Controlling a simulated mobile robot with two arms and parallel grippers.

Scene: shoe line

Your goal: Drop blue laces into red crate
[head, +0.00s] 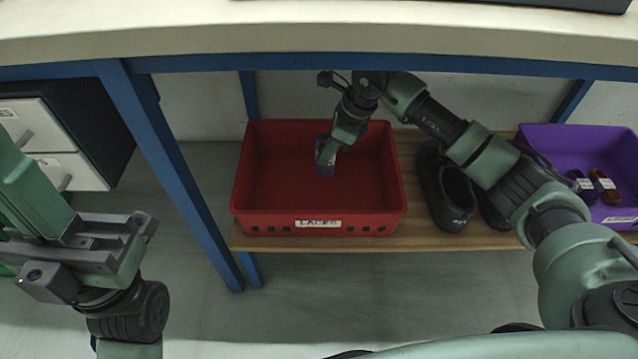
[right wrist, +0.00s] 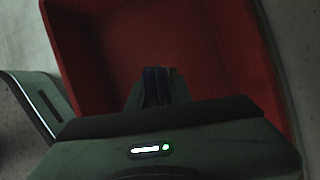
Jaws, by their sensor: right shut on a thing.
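The red crate (head: 270,213) stands on the wooden lower shelf with a label reading "LACES" on its front. It also shows in the right wrist view (right wrist: 215,60), where its floor and walls surround the fingertips. My right gripper (head: 327,158) is inside the crate's outline and shut on the blue laces (head: 325,169), a small dark blue bundle. The laces show dimly between the fingers in the right wrist view (right wrist: 157,86). Whether they touch the crate floor I cannot tell. My left gripper (head: 145,222) is at the far left, away from the crate; its jaw gap is unclear.
Black shoes (head: 446,190) stand on the shelf (head: 408,160) right of the crate. A purple crate (head: 565,137) with small dark bundles stands farther right. The table top (head: 300,35) and a blue leg (head: 165,160) bound the space. White drawers (head: 55,165) stand at left.

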